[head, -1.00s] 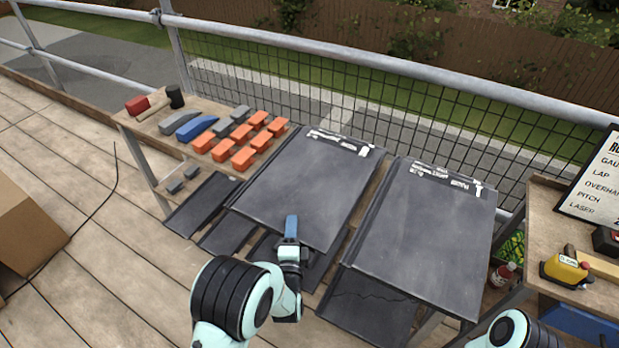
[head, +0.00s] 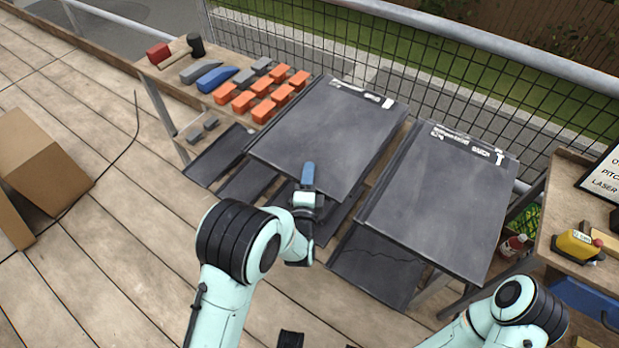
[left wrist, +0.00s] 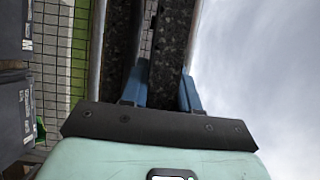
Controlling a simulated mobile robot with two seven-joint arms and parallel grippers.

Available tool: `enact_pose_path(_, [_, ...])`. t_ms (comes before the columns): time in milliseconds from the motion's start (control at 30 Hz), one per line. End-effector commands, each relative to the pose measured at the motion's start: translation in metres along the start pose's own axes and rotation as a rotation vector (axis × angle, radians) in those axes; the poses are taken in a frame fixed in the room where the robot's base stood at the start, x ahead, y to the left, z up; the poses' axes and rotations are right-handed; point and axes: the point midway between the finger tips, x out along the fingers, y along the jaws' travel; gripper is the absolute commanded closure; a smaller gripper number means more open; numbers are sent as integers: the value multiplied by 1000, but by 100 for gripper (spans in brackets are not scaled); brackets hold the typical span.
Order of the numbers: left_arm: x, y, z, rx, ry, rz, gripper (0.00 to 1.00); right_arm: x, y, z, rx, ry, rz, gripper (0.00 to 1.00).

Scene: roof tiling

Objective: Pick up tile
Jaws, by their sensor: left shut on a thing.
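A large dark grey tile (head: 325,130) with white print along its far edge lies at the left of the two big tiles on the bench. My left gripper (head: 307,180), with blue fingers, is at its near edge and shut on it. In the left wrist view my gripper (left wrist: 161,92) has its two blue fingers apart, with a dark edge between them; the closest contact is hard to make out. A second large dark tile (head: 445,195) lies to the right. My right arm shows at the lower right, but its gripper is out of view.
Orange and grey blocks (head: 262,110) lie on the bench behind left. More dark slates (head: 375,265) lean below the big tiles. A side table (head: 560,215) with a yellow tool (head: 577,244) stands right. A cardboard box (head: 45,165) sits left; the deck between is clear.

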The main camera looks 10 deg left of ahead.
Motion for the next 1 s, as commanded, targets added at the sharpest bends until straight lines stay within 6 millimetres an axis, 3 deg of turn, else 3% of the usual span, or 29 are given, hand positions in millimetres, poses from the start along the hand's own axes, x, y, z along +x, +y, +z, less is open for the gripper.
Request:
enact_pose_path(33, [2,-19,-1,-7,0,-17,100,-4,-1,1,0,-3,1,57])
enact_pose_path(300, [4,-94,-2,-9,-1,-18,100,-19,-3,10,3,-26,6,57])
enact_pose_path(500, [6,-139,-3,-8,-1,-16,100,-27,-4,15,5,-43,10,57])
enact_pose_path(700, [6,-164,-3,-5,0,-13,100,-32,-4,19,6,-55,12,57])
enact_pose_path(1000, [7,-172,-3,-3,-1,-11,100,-32,-4,20,6,-58,13,57])
